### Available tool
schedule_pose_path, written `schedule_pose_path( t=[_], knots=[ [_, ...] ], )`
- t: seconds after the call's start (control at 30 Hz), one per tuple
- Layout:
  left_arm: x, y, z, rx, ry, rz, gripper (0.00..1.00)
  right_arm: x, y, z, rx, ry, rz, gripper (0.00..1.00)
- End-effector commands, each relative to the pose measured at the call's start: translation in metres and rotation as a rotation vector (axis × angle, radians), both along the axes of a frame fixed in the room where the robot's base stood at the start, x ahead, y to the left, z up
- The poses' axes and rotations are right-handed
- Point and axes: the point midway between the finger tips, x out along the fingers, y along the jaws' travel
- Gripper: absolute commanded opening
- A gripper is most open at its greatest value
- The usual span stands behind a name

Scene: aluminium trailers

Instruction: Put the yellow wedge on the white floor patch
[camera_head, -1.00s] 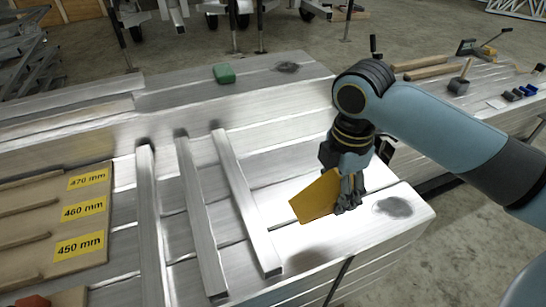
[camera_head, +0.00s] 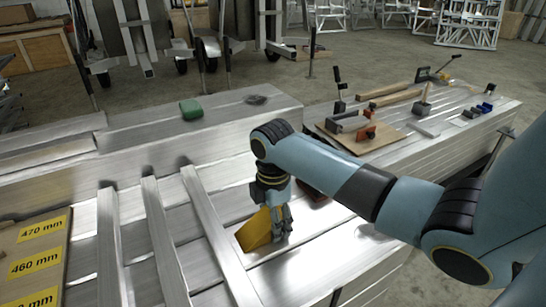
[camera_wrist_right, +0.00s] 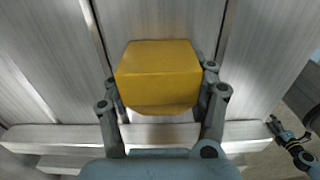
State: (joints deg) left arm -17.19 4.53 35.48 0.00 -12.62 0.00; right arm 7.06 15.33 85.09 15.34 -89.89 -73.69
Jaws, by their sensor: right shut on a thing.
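The yellow wedge (camera_head: 255,231) is in my right gripper (camera_head: 281,226), over the aluminium tabletop just right of the third metal bar. In the right wrist view the yellow wedge (camera_wrist_right: 158,75) sits between the two fingers of my right gripper (camera_wrist_right: 160,95), which is shut on it. I cannot tell whether its underside touches the metal. What looks like my left gripper (camera_wrist_right: 285,138) shows small at the lower right of the wrist view; its jaws are too small to judge. I cannot make out a white floor patch.
Three metal bars, the nearest being (camera_head: 213,228), lie left of the wedge. A board with yellow labels (camera_head: 40,228) is at far left. A green block (camera_head: 191,110) lies on the raised metal behind. Tools and a wooden board (camera_head: 362,137) lie right. Grey floor (camera_head: 420,70) lies behind.

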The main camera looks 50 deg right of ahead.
Motion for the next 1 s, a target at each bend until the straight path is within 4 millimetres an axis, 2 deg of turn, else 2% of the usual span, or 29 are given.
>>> schedule_pose_path(
  t=[0.27, 0.3, 0.5, 0.8, 0.87, 1.0],
  knots=[
    [0.000, 0.000, 0.001, 0.000, 0.000, 0.000, 0.48, 0.001, 0.000, 0.000, -0.001, -0.003, 0.000, 0.09],
    [0.000, 0.000, 0.000, 0.000, 0.000, 0.000, 0.48, 0.001, 0.000, -0.001, -0.001, -0.002, 0.000, 0.58],
    [0.000, 0.000, 0.001, 0.000, 0.000, 0.000, 0.48, 0.001, 0.000, -0.001, -0.001, -0.002, 0.000, 0.82],
    [0.000, 0.000, 0.001, 0.000, -0.001, 0.000, 0.48, 0.001, -0.001, 0.002, -0.002, -0.003, 0.000, 0.82],
    [0.001, 0.000, 0.003, 0.000, -0.002, 0.000, 0.48, 0.001, -0.001, 0.009, -0.002, -0.004, 0.001, 0.82],
    [0.003, 0.000, 0.013, 0.000, -0.006, 0.000, 0.48, 0.001, -0.001, 0.035, -0.003, -0.006, 0.002, 0.82]
  ],
)
